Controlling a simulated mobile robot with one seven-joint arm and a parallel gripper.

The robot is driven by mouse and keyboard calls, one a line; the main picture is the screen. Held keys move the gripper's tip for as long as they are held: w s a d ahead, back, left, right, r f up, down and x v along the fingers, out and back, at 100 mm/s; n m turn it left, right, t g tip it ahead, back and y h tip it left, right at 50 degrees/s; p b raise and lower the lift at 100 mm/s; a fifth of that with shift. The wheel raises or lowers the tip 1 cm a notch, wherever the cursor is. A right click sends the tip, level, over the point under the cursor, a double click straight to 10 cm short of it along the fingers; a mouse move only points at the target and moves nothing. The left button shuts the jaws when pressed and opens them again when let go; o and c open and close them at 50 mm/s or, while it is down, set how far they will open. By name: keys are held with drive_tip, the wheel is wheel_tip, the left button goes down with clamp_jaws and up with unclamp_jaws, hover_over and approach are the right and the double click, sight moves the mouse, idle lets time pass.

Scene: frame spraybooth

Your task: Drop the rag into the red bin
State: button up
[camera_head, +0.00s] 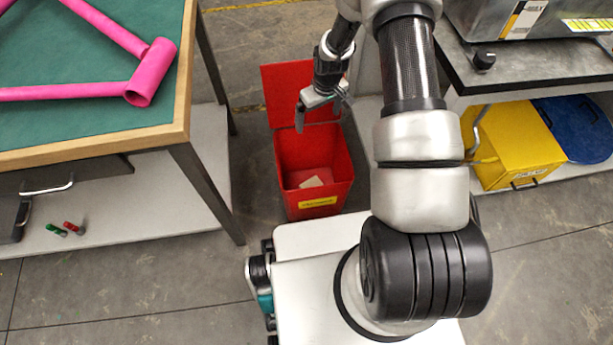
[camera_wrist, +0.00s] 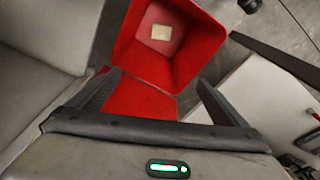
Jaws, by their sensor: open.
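The red bin (camera_head: 313,190) stands open on the floor between the green-topped table and the shelf unit, with its lid (camera_head: 288,88) raised at the back. A small beige piece (camera_head: 311,182), perhaps the rag, lies on the bin's floor. In the wrist view the bin (camera_wrist: 200,50) shows from above with the beige piece (camera_wrist: 161,32) inside. My gripper (camera_head: 320,110) is over the back part of the bin. In the wrist view its two fingers (camera_wrist: 160,85) are spread apart with nothing between them.
The green-topped table (camera_head: 90,100) on the left carries a pink tube frame (camera_head: 150,70). Its lower shelf (camera_head: 140,210) holds small red and green items. On the right, a yellow case (camera_head: 515,145) and a blue round lid (camera_head: 580,125) sit under a dark counter (camera_head: 470,70).

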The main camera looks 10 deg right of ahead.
drive_tip(key=shift+s+d+r+p, duration=0.1)
drive_tip(key=shift+s+r+p, duration=0.05)
drive_tip(key=shift+r, duration=0.8)
drive_tip(key=shift+s+r+p, duration=0.1)
drive_tip(key=shift+r+p, duration=0.05)
drive_tip(key=shift+r, duration=0.75)
